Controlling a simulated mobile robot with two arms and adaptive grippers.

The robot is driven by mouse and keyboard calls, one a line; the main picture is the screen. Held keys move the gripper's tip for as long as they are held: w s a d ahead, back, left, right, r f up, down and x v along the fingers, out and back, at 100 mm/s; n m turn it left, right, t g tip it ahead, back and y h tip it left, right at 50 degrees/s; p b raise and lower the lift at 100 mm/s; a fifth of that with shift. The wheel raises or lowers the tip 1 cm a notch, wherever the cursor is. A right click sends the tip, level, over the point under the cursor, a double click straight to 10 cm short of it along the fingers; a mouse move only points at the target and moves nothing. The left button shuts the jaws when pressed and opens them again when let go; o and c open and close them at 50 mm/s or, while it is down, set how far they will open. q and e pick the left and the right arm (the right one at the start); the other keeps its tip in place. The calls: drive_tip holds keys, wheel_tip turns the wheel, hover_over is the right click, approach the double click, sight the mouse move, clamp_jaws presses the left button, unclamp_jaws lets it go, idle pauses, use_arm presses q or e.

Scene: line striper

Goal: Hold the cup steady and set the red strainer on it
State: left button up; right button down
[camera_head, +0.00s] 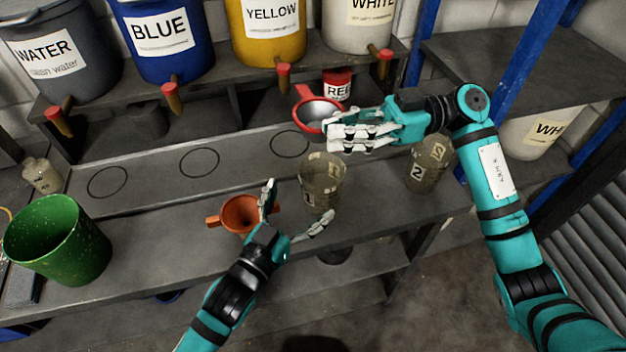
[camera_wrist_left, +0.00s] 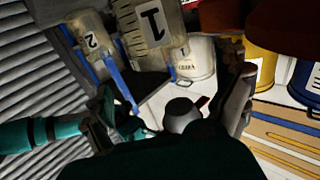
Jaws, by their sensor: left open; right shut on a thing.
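The red strainer (camera_head: 318,113) has a red rim and a grey bowl. My right gripper (camera_head: 338,138) is shut on its near right side and holds it above and behind the cup. The cup (camera_head: 322,186), a stained, see-through one marked 1, stands on the bench; its upper part also shows in the left wrist view (camera_wrist_left: 150,20). My left gripper (camera_head: 297,208) is open, one finger to the left of the cup and the other near its lower front. I see a gap on the left; contact at the front finger is unclear.
An orange funnel (camera_head: 238,214) sits just left of my left gripper. A second cup (camera_head: 428,165), marked 2, stands at right. A green bucket (camera_head: 58,240) is at far left. Paint buckets with taps, such as the yellow one (camera_head: 266,30), line the shelf behind.

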sight(332, 157)
use_arm(q)
drive_tip(key=x, duration=0.9)
drive_tip(key=shift+w+d, duration=0.15)
drive_tip(key=shift+w, duration=0.2)
drive_tip(key=c, duration=0.8)
